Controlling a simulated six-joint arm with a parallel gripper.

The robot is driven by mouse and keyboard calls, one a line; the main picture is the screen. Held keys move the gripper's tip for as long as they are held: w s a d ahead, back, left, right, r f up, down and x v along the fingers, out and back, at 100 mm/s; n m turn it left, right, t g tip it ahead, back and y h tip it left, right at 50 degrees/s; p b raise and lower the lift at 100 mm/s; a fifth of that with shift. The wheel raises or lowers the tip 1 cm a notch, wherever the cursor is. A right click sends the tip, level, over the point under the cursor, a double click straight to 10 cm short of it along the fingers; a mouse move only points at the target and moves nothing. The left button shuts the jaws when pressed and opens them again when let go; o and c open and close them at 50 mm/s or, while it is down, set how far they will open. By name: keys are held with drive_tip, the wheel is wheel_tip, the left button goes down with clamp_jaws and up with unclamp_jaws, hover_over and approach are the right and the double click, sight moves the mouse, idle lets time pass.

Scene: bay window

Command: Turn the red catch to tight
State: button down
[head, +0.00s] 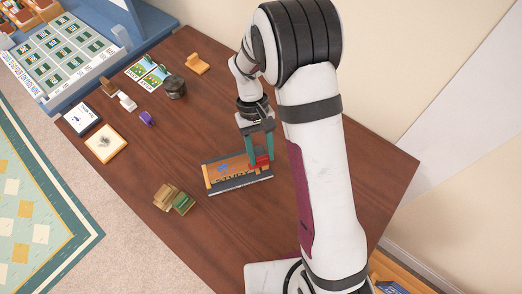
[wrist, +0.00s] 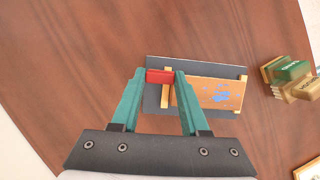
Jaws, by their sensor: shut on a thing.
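The red catch (wrist: 160,76) is a small red block on a wooden board with dark grey edges (wrist: 240,72). In the wrist view it lies between the two green fingertips of my gripper (wrist: 161,74), which are shut on it. In the head view the red catch (head: 260,161) is at the right part of the board (head: 237,184), with my gripper (head: 260,155) reaching down to it from above. The board has a blue marking and dark lettering along its front edge, too small to read. No tight mark can be made out.
Stacked tan and green blocks (head: 175,198) stand left of the board on the brown table (head: 330,185). A dark pot (head: 174,87), cards (head: 147,73), a purple item (head: 147,118) and framed pieces (head: 106,144) lie farther left. Bare table surrounds the board.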

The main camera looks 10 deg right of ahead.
drive_tip(key=shift+c, duration=2)
unclamp_jaws()
drive_tip(key=v, duration=1.5)
drive_tip(key=shift+w+r, duration=0.25)
drive_tip(key=shift+r, duration=0.1)
